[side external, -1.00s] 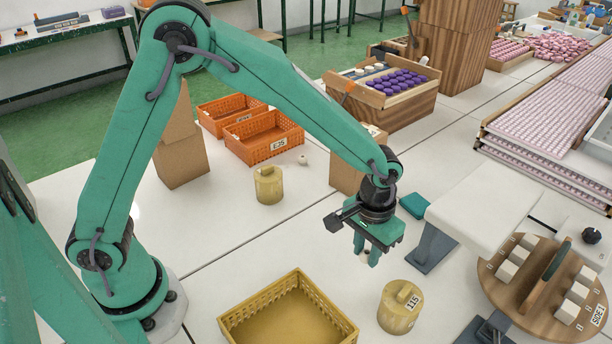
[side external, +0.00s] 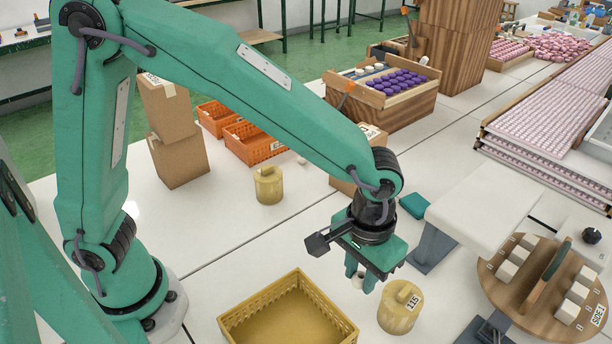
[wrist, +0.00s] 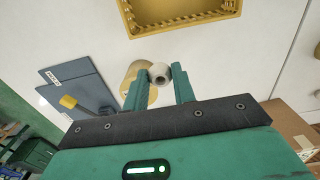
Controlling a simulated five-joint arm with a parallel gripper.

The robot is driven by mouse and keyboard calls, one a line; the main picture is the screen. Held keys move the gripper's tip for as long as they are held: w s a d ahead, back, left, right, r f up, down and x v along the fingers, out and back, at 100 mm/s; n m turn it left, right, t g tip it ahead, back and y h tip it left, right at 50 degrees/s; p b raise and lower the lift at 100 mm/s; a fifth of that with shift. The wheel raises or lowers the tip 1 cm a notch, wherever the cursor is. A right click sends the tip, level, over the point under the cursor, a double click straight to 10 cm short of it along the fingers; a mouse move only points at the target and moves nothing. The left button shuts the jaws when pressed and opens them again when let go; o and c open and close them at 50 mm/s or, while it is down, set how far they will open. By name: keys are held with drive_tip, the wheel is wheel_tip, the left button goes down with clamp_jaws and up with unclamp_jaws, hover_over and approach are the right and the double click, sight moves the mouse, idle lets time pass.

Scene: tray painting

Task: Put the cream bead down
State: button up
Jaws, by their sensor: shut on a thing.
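The cream bead (wrist: 160,73) sits between the two green fingers of my gripper (wrist: 158,80) in the wrist view, with its dark hole facing the camera. In the side view, my gripper (side external: 361,282) points down and is shut on the bead (side external: 357,283), a small pale spot mostly hidden by the fingers. It hangs above the white table, between the yellow tray and the yellow canister marked 115. The exact height of the bead above the table is hard to tell.
The yellow tray (side external: 247,307) is at the near left of my gripper; the yellow canister (side external: 399,312) is close on its right. Another canister (side external: 268,188) and orange crates (side external: 236,143) stand farther back. A wooden turntable (side external: 500,292) with cream blocks is at right.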

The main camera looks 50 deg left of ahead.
idle(0.4)
drive_tip(key=s+a+f+n, duration=0.2)
drive_tip(key=s+n, duration=0.2)
drive_tip(key=s, duration=0.6)
drive_tip(key=shift+s+a+f+n, duration=0.15)
drive_tip(key=shift+s+a+n, duration=0.15)
drive_tip(key=shift+n, duration=0.1)
drive_tip(key=shift+f, duration=0.1)
hover_over(301, 341)
drive_tip(key=shift+f, duration=2.15)
drive_tip(key=shift+f, duration=0.1)
drive_tip(key=shift+f, duration=1.65)
drive_tip(key=shift+f, duration=0.2)
